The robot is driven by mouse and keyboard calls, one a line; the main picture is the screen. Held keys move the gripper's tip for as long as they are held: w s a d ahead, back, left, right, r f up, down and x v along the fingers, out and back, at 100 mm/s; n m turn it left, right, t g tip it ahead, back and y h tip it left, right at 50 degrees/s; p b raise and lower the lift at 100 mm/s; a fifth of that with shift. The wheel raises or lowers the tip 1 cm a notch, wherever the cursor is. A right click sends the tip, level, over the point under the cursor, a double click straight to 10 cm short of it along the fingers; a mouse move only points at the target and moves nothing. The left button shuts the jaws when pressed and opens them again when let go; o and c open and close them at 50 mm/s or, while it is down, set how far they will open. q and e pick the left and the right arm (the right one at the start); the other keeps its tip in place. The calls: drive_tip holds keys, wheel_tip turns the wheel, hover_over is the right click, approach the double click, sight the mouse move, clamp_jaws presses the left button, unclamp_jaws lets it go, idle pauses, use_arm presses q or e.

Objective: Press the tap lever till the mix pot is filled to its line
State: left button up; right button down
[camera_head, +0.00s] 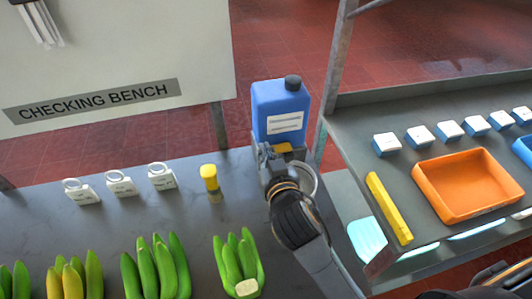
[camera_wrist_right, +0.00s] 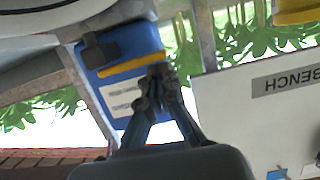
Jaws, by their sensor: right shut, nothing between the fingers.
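A blue jug (camera_head: 280,102) with a black cap and white label stands at the back right of the bench. The yellow tap lever (camera_head: 283,148) shows low on its front, and as a yellow bar (camera_wrist_right: 128,71) in the wrist view. The white mix pot (camera_head: 311,181) sits below the tap, mostly hidden by my right gripper and arm; its line and fill level are hidden. My right gripper (camera_head: 264,152) is shut and empty, its fingertips (camera_wrist_right: 159,74) close to the lever's end. I cannot tell whether they touch it. My left gripper is out of view.
Several banana hands (camera_head: 155,268) lie along the bench front. White ring-topped tags (camera_head: 121,183) and a yellow-capped bottle (camera_head: 209,178) stand behind them. A shelf at right holds an orange tray (camera_head: 467,187), a yellow bar (camera_head: 389,208) and white-topped boxes (camera_head: 420,135).

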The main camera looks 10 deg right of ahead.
drive_tip(key=f+n, duration=0.1)
drive_tip(key=n+h, duration=0.1)
drive_tip(key=shift+a+f+n, duration=0.3)
drive_tip(key=shift+f, duration=0.1)
idle(1.6)
idle(4.4)
